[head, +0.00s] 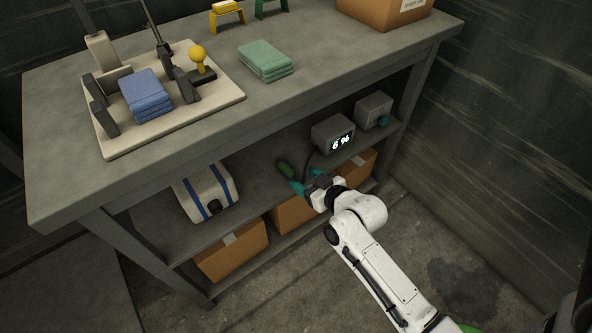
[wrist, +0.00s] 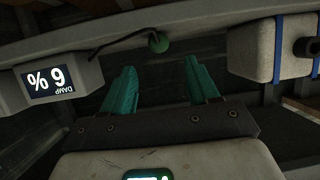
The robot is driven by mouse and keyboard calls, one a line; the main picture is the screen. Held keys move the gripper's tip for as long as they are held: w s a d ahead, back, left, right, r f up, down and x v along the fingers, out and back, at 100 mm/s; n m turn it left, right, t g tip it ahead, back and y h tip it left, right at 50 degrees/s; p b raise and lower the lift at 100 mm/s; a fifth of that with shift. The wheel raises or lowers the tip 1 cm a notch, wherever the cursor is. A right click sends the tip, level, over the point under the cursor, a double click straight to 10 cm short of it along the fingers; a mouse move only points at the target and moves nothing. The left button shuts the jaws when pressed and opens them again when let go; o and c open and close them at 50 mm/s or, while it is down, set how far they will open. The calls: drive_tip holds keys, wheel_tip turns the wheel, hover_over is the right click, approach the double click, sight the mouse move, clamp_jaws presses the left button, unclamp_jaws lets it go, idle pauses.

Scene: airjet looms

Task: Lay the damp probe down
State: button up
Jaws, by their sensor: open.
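The damp probe (head: 286,168), with a dark green handle, lies on the lower shelf (head: 250,172) just beyond my gripper (head: 307,180). In the wrist view its rounded green end (wrist: 158,42) shows past the fingertips, with a black cable running left to the damp meter. Part of the cable is hidden in the head view.
A cream case with blue straps (head: 207,193) is left on the shelf; a small grey box (head: 373,110) is right. Cardboard boxes (head: 232,251) sit below. The worktop above holds blue cloths (head: 146,95) on a pale board and green cloths (head: 266,61).

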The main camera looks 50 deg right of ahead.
drive_tip(key=s+a+n+g+y, duration=0.1)
drive_tip(key=s+a+g, duration=0.5)
drive_tip(key=s, duration=0.3)
drive_tip(key=s+a+n+g+y, duration=0.1)
drive_tip(key=s+a+g, duration=0.5)
drive_tip(key=s, duration=0.4)
drive_tip(key=shift+a+r+y+p, duration=0.35)
drive_tip(key=shift+a+r+y, duration=0.05)
drive_tip(key=shift+a, duration=0.25)
wheel_tip(320, 180, up, 18)
drive_tip(key=p, duration=1.8)
drive_tip(key=shift+r, duration=0.2)
